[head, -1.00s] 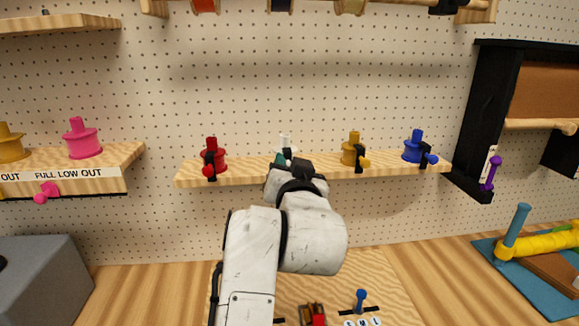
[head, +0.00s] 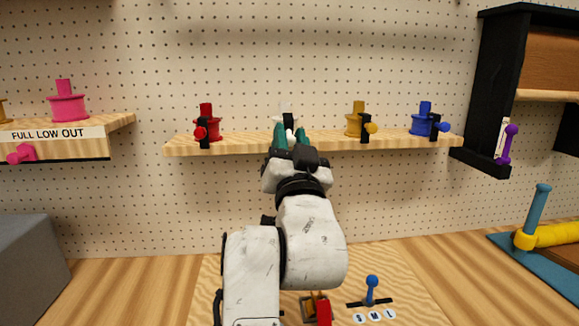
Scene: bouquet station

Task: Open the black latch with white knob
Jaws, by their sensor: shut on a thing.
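The white spool (head: 278,119) stands on the middle shelf, between the red and yellow ones, largely hidden behind my gripper. Its white knob (head: 290,134) shows between the two teal fingertips of my gripper (head: 290,137). My gripper reaches up to the shelf's front edge and is shut on the knob. A small dark part of the black latch (head: 287,106) shows above the knob; the rest is hidden, so I cannot tell its angle.
A red spool (head: 207,117) stands left on the shelf (head: 240,143); yellow (head: 355,116) and blue (head: 424,113) spools stand right, each with a black latch and coloured knob. A black frame (head: 487,85) is at right. Below is a board with a blue lever (head: 371,286).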

